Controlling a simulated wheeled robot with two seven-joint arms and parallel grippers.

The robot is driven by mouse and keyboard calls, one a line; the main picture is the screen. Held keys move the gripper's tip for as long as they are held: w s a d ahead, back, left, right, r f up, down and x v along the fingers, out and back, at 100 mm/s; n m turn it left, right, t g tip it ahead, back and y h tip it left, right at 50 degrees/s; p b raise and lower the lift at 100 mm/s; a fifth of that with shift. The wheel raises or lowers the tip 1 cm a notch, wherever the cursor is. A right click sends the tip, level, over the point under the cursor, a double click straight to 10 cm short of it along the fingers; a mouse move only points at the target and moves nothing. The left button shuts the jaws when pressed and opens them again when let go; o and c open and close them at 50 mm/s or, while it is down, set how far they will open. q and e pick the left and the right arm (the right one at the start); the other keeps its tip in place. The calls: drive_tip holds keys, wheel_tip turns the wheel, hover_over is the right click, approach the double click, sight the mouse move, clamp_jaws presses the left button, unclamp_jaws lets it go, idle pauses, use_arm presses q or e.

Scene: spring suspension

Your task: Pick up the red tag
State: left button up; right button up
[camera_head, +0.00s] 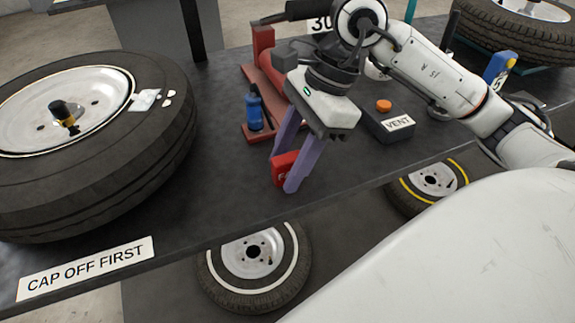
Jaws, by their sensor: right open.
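The red tag (282,166) stands on the dark bench top near its front edge, with white lettering partly hidden by a finger. My right gripper (284,172) points down at it, with its two purple fingers apart. One finger is in front of the tag's right part and the other is behind it. The tag appears to be between the fingers; I cannot tell whether they touch it. My left gripper is not in view.
A large tyre (150,150) fills the left of the bench. A red stand (262,75) with a blue part (254,112) is behind the gripper. The VENT box (388,122) is to the right. A "CAP OFF FIRST" label (88,268) is on the front edge.

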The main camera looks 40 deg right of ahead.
drive_tip(key=shift+f, duration=0.1)
drive_tip(key=shift+c, duration=0.2)
clamp_jaws()
